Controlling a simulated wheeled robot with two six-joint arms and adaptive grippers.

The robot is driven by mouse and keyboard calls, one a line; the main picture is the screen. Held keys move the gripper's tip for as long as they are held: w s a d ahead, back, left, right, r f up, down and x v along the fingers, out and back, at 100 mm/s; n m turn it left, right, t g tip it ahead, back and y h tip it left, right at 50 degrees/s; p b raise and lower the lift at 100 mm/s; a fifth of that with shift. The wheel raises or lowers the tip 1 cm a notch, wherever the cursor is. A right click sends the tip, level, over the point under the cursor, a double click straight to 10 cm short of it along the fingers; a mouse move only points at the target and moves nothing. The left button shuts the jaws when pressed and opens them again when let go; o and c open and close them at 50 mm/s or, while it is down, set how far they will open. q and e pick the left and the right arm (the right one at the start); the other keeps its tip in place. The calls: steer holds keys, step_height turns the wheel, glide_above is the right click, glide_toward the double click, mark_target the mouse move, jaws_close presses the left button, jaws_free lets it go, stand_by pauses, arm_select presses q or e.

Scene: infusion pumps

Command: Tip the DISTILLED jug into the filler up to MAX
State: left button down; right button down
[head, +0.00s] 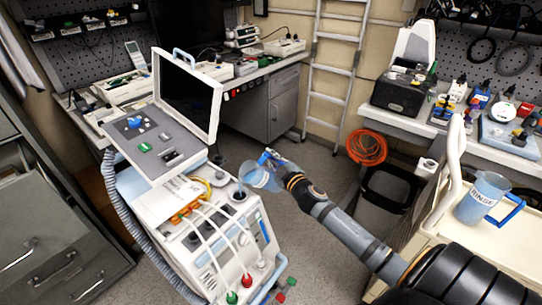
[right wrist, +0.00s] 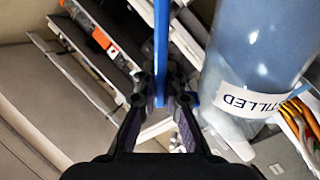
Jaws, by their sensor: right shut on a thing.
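The DISTILLED jug (head: 258,178) is a translucent blue jug with a blue handle. In the head view it is tipped over on its side, its mouth towards the dark round filler opening (head: 239,195) on top of the white machine. In the right wrist view the jug (right wrist: 255,55) shows large, its label partly readable. My right gripper (head: 276,164) is shut on the blue handle; the handle (right wrist: 161,45) runs between its fingers in the right wrist view. Whether water is flowing, and the MAX mark, are too small to tell. My left gripper is not in view.
A second jug with a blue handle (head: 482,197) stands on the cream cart (head: 510,235) at right. The machine (head: 225,240) carries a raised screen, hoses and cables. A grey cabinet stands at left. An orange cable coil (head: 367,147) hangs behind my right arm.

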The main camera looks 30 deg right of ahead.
steer(key=shift+a+r+n+p, duration=0.3)
steer(key=shift+r+n+p, duration=0.1)
steer(key=shift+p, duration=0.2)
